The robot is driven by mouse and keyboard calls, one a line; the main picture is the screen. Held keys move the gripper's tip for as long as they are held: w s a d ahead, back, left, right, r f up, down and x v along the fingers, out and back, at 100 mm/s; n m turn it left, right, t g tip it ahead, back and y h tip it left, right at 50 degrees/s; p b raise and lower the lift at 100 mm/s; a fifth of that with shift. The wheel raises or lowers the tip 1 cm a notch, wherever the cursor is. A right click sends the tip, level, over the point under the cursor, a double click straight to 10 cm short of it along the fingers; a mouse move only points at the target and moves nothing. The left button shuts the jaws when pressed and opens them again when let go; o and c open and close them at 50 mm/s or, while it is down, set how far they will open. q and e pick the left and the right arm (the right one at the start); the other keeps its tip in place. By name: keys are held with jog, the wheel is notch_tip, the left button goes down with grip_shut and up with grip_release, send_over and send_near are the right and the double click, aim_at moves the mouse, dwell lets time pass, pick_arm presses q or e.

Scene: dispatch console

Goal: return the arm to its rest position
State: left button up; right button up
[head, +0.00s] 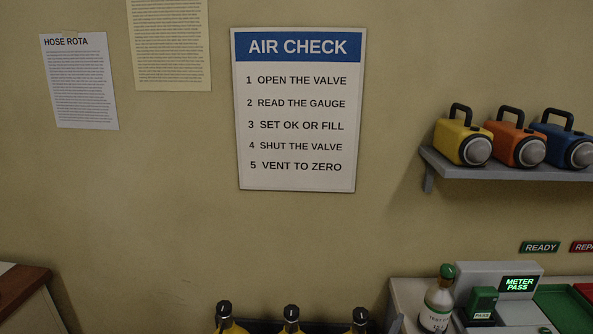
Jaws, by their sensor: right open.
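Neither of my grippers and no part of my arms can be made out in the head view. The arm's pose is therefore hidden from me. The view looks at a beige wall with an AIR CHECK sign (298,110) that lists five lines from opening the valve to venting to zero.
Yellow cylinders (232,328) with black tops stand at the bottom edge. At the lower right a counter holds a small green-and-white bottle (437,305) and a meter (519,284) reading METER PASS. A shelf (510,170) above carries yellow, orange and blue lamps. A wooden cabinet (25,297) stands lower left.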

jog(key=s+a+f+n+g+y, duration=0.35)
jog(key=f+n+y, duration=0.25)
jog(key=f+y, duration=0.3)
jog(key=s+d+f+n+g, duration=0.1)
jog(key=s+f+n+g, duration=0.25)
jog(key=s+g, duration=0.6)
jog(key=s+f, duration=0.3)
jog(key=f, duration=1.3)
jog(key=s+f, duration=0.3)
jog(key=f, duration=1.3)
jog(key=s+d+f, duration=0.2)
jog(key=s+f, duration=0.7)
jog(key=s+d+f, duration=0.2)
jog(key=s+f, duration=0.7)
jog(key=s, duration=0.1)
jog(key=shift+d+g+b, duration=0.15)
jog(key=shift+g+b, duration=0.15)
jog(key=shift+b, duration=0.15)
